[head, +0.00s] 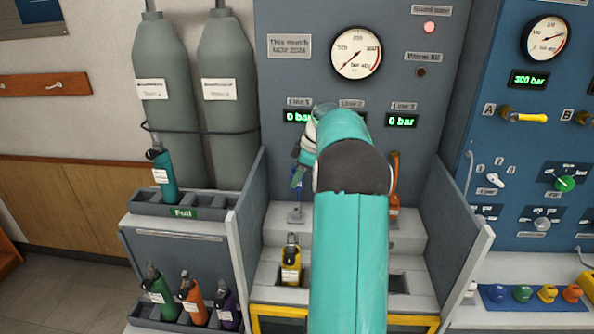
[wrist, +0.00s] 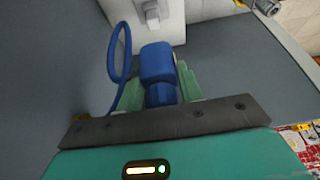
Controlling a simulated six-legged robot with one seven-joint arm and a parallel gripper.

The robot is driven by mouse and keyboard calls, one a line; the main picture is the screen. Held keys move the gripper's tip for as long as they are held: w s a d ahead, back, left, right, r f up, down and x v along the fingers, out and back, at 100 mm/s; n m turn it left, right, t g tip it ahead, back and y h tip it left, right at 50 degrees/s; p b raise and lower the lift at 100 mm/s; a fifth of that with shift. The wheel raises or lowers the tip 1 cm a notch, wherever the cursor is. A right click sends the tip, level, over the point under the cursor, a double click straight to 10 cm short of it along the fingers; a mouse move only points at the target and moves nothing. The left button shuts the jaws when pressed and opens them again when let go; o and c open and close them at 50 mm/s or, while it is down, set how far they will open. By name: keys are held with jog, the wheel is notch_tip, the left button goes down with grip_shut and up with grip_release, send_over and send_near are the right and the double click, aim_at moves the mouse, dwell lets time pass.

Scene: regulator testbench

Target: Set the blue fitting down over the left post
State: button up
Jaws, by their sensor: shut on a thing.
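The blue fitting (wrist: 157,62) sits between the pale green fingers of my gripper (wrist: 162,88) in the wrist view. A thin blue hose (wrist: 118,52) loops beside it on the left. In the head view my gripper (head: 298,175) is at the left side of the bench, below the Line 1 display, shut on the fitting. A narrow blue piece (head: 297,193) shows just under the fingers. Below it is a small grey foot (head: 296,214) on the upper step, seemingly the left post's place. Whether fitting and post touch cannot be told. My arm hides the bench's middle.
A yellow bottle (head: 291,262) stands on the lower step, below my gripper. Grey side panels (head: 250,205) flank the bench. A rack at left holds a teal bottle (head: 162,172) and several others.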

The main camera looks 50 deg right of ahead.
send_over(297, 204)
jog(key=shift+f, duration=2.5)
jog(key=shift+f, duration=1.9)
jog(key=o, duration=1.2)
jog(key=shift+o, duration=0.2)
jog(key=v, duration=1.3)
jog(key=shift+r, duration=0.35)
jog(key=shift+s, duration=0.1)
